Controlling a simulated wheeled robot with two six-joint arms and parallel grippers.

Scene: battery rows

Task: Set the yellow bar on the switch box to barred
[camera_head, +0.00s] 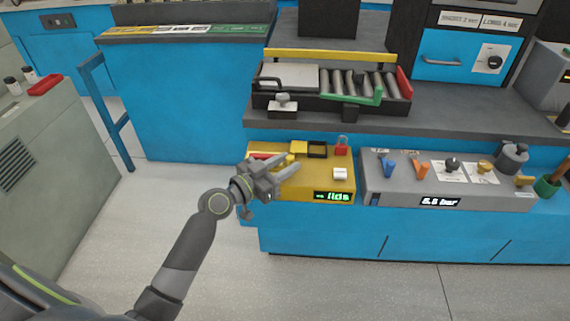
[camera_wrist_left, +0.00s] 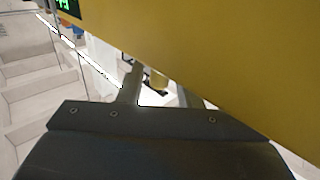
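The yellow switch box (camera_head: 320,185) sits at the front left of the blue counter and has a green-lit display. On its top are a yellow block (camera_head: 298,147), a black frame (camera_head: 317,150), a red padlock-like piece (camera_head: 341,147) and a white knob (camera_head: 340,174). I cannot tell for sure which yellow part is the bar; my gripper covers part of the box's left side. My left gripper (camera_head: 291,164) is open in front of the box's left half. In the left wrist view the box's yellow face (camera_wrist_left: 220,45) fills the upper right, close to the fingers. A small yellowish piece (camera_wrist_left: 157,80) shows between them; whether they touch it is unclear.
A grey panel (camera_head: 445,185) with blue and orange levers, knobs and a display stands right of the box. Behind is a black roller tray (camera_head: 335,105) with a yellow rear rail and green handle. Open floor (camera_head: 170,195) lies to the left.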

